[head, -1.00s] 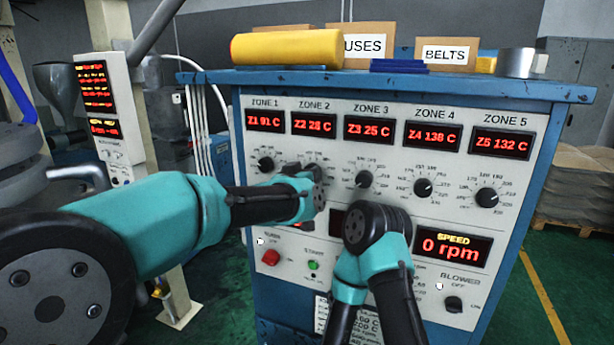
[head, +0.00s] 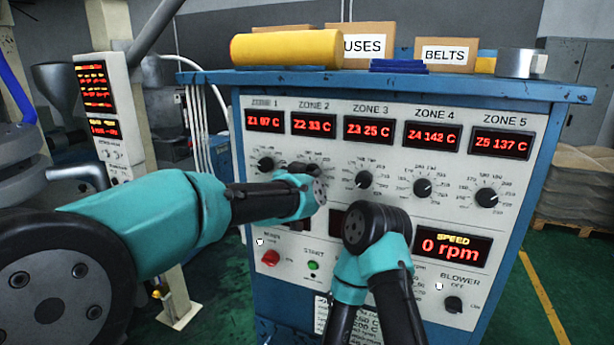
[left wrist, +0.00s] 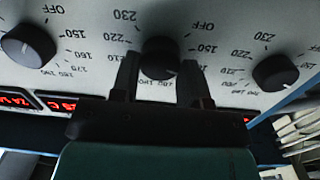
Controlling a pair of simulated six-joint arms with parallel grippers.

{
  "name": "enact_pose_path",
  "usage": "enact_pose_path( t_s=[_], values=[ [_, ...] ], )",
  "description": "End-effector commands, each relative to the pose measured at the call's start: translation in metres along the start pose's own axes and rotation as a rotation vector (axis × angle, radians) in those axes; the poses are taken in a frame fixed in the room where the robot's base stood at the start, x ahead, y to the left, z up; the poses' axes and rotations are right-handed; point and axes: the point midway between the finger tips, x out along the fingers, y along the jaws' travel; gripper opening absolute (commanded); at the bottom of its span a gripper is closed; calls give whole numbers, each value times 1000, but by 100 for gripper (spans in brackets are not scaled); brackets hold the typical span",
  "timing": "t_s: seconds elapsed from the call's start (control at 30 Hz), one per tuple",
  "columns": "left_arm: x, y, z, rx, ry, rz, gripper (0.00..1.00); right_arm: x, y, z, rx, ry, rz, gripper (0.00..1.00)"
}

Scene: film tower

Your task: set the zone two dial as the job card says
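The zone two dial (left wrist: 160,56) is a black knob on the white panel, in the middle of the left wrist view, which shows the panel upside down. My left gripper (left wrist: 160,72) has one finger on each side of this dial, apparently touching it. In the head view my left wrist hides most of the dial. The zone 2 display (head: 314,123) reads 33 C.
The zone 1 dial (head: 265,164) and zone 3 dial (head: 363,180) sit close on either side. A red knob (head: 271,258) and green start button (head: 313,265) are below. A yellow roll (head: 287,49) and boxes lie on top of the cabinet.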

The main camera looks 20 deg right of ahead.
Motion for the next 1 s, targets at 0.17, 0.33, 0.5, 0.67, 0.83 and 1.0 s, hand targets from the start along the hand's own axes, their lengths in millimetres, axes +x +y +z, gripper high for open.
enact_pose_path(
  t_s=[0.17,0.33,0.5,0.67,0.83,1.0],
  values=[
    [0,0,-1,0,3,0,58,0,0,0,0,0,0,43],
    [0,0,-1,-1,2,0,67,0,0,0,0,0,0,43],
    [0,0,0,-1,1,0,67,0,0,0,0,0,0,43],
    [-6,0,0,-1,0,0,67,0,0,0,0,0,0,43],
    [-24,0,-1,-1,1,0,67,0,0,0,0,0,0,43],
    [-52,0,-2,-1,2,0,67,0,0,0,0,0,0,43]
  ],
)
